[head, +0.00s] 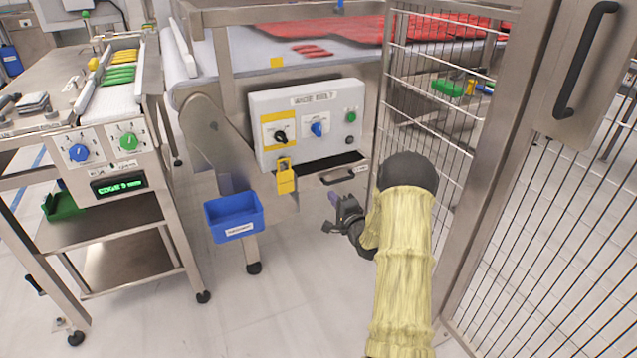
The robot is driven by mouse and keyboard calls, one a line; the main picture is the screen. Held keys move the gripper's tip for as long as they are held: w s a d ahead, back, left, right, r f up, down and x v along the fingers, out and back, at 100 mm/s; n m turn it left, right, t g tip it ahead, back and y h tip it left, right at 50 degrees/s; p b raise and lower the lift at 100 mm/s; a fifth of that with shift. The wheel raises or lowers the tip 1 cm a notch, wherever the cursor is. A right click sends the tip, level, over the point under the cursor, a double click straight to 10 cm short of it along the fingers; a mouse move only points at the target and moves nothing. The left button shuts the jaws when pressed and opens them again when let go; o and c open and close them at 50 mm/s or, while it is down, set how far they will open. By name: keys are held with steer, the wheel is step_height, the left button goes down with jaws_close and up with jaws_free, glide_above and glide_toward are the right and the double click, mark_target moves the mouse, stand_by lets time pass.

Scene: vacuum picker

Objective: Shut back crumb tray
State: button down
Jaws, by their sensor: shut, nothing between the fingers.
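The back crumb tray (358,167) is a shallow metal drawer under the grey control box (306,126). A dark handle is on its front, and a dark strip shows above the front edge, so it appears pulled partly out. A small label is at its right end. My gripper (333,211) is at the end of the yellow-sleeved arm, below and in front of the tray handle in the picture. It is shut and empty, and looks apart from the tray. How far the tray sticks out is hard to tell.
A blue bin (234,216) is mounted on the machine leg. A wire mesh guard (430,110) and an open-framed door with a black handle (585,58) stand close on the right. Floor below is clear.

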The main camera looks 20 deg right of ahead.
steer(key=b, duration=0.4)
glide_toward(314, 174)
steer(key=w, duration=0.5)
steer(key=shift+w+f, duration=0.2)
steer(key=shift+f, duration=0.1)
steer(key=shift+w+d+r, duration=0.1)
steer(key=shift+w, duration=0.65)
steer(key=shift+r, duration=0.1)
